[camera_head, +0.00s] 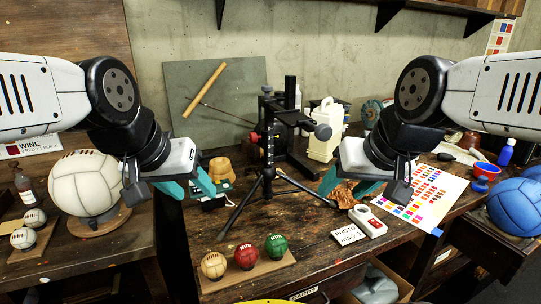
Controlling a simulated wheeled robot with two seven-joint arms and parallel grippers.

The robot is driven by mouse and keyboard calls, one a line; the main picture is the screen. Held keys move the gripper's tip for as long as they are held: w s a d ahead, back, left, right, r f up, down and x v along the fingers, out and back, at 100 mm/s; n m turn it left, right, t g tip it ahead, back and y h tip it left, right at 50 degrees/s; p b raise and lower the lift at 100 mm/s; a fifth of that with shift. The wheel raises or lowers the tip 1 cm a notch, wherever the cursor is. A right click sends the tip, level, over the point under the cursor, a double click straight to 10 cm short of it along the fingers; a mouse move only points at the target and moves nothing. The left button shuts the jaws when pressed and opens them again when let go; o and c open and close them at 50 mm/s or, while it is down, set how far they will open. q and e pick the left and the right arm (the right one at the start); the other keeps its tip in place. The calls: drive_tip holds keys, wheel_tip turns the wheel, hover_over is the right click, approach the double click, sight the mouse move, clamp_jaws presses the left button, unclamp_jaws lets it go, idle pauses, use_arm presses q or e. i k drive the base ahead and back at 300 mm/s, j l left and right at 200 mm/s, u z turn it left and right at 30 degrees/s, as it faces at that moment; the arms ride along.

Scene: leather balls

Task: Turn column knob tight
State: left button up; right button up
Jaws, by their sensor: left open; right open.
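A black column stand (290,105) rises from the middle of the workbench, with a tripod-like base and spread legs. A dark round knob (323,131) sticks out on the right of the column's carriage. A small red knob (254,136) sits on its left. My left gripper (190,190) is open and empty, left of the stand, with its teal fingers in front of a tan and teal object. My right gripper (350,190) is open, right of the stand and below the dark knob, just above a crumpled brown cloth. Neither gripper touches the column.
Three small balls (245,257) sit on a wooden board at the front. A white jug (325,130) stands behind the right gripper. A colour chart (425,192) and a white device (368,222) lie at right. A large cream ball (85,182) stands left, a blue ball (517,207) right.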

sight(252, 138)
drive_tip(key=k, duration=0.4)
drive_tip(key=k+z, duration=0.1)
drive_tip(key=z, duration=0.35)
drive_tip(key=k+z, duration=0.1)
drive_tip(key=z, duration=0.35)
drive_tip(key=l+z, duration=0.1)
drive_tip(key=z, duration=0.3)
drive_tip(key=k+j+z, duration=0.1)
drive_tip(key=j+z, duration=0.2)
drive_tip(key=k+j+z, duration=0.3)
drive_tip(key=j, duration=0.15)
drive_tip(key=k+j+z, duration=0.1)
drive_tip(key=j+z, duration=0.15)
drive_tip(key=j, duration=0.15)
drive_tip(key=k+j+z, duration=0.3)
drive_tip(key=k+j, duration=0.2)
drive_tip(key=j, duration=0.95)
